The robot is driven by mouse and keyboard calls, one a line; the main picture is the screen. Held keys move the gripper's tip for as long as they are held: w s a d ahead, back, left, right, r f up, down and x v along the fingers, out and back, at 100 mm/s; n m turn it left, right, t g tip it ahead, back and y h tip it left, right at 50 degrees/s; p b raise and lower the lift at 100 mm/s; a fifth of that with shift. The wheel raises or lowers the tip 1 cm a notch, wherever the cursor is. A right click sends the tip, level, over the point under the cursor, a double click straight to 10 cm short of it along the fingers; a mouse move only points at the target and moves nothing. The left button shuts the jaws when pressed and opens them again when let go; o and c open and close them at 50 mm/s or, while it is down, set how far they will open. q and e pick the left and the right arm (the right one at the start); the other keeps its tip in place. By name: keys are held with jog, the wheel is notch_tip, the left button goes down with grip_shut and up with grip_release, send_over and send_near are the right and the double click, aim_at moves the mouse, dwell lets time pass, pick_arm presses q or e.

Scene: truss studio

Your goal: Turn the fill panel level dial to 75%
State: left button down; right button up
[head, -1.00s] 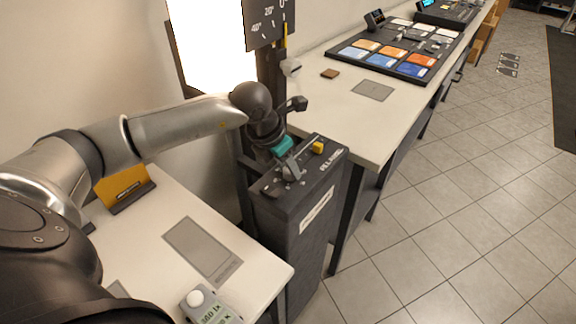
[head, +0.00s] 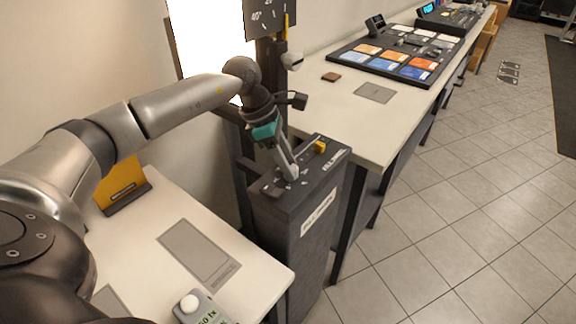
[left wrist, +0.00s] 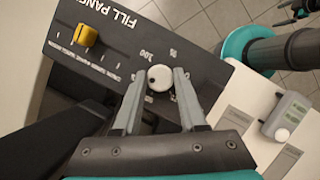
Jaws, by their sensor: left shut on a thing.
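The fill panel (head: 318,212) is a dark box on a post, with printed lettering and a yellow knob (head: 320,146) on top. It also shows in the left wrist view (left wrist: 190,35). The level dial (left wrist: 160,78) is a small round whitish knob with a dark dot, with printed marks around it. My left gripper (left wrist: 160,84) has one finger on each side of the dial and is shut on it. In the head view the same gripper (head: 291,172) reaches down to the panel top and hides the dial. The dial's exact reading is unclear.
A white table (head: 145,245) stands at the near left, with a small grey device with a white button (head: 190,303). A long table (head: 350,115) behind the panel holds a dark tray of coloured cards (head: 385,88).

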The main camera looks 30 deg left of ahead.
pick_arm(q)
jog(key=shift+m+g, duration=0.3)
jog(key=shift+m, duration=0.5)
jog(key=shift+c, duration=2.3)
grip_release()
jog(key=w+v, duration=0.1)
jog(key=v, duration=0.6)
jog(key=shift+s+a+r, duration=0.2)
jog(key=shift+s+r, duration=0.05)
jog(key=shift+s, duration=0.15)
